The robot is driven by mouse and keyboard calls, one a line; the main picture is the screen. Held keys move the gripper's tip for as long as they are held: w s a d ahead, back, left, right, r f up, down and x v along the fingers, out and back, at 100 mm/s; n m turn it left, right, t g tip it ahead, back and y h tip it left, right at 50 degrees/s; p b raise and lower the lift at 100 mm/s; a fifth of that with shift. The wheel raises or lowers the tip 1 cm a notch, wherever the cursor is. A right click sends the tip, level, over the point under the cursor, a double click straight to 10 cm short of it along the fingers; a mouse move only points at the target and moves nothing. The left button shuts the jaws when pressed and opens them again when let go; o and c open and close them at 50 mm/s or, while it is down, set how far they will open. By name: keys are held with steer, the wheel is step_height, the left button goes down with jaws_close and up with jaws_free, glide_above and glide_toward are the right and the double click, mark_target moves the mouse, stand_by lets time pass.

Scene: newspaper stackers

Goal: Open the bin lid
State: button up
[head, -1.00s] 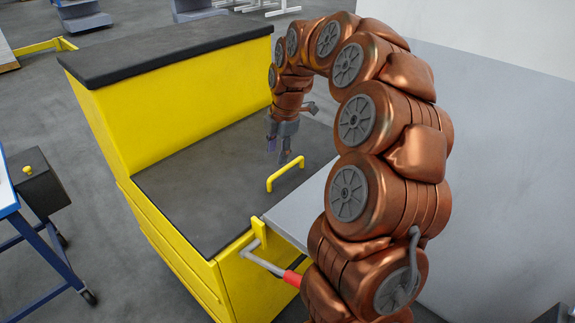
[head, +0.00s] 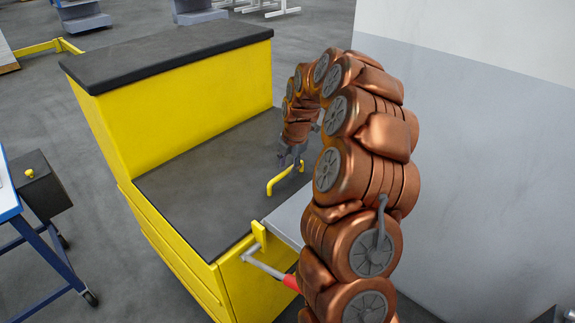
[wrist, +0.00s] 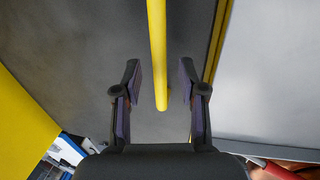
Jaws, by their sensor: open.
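The yellow bin (head: 185,105) has a flat dark grey lid (head: 205,185) with a yellow bar handle (head: 280,182) near its right side. The lid lies flat and closed. My gripper (head: 292,160) is at the handle, pointing down, and partly hidden by my arm in the head view. In the wrist view my gripper (wrist: 160,78) is open, with one finger on each side of the handle (wrist: 157,50). A gap shows between each finger and the bar.
A grey panel (head: 288,220) adjoins the lid on the right, with a red-gripped lever (head: 291,282) by the bin's front. A raised yellow section with a black top (head: 165,55) stands behind the lid. A grey wall (head: 480,180) is at right. A blue-legged table (head: 45,240) is at left.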

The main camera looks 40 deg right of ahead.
steer(key=shift+w+f, duration=0.1)
steer(key=shift+f, duration=0.4)
jaws_close()
stand_by(0.3)
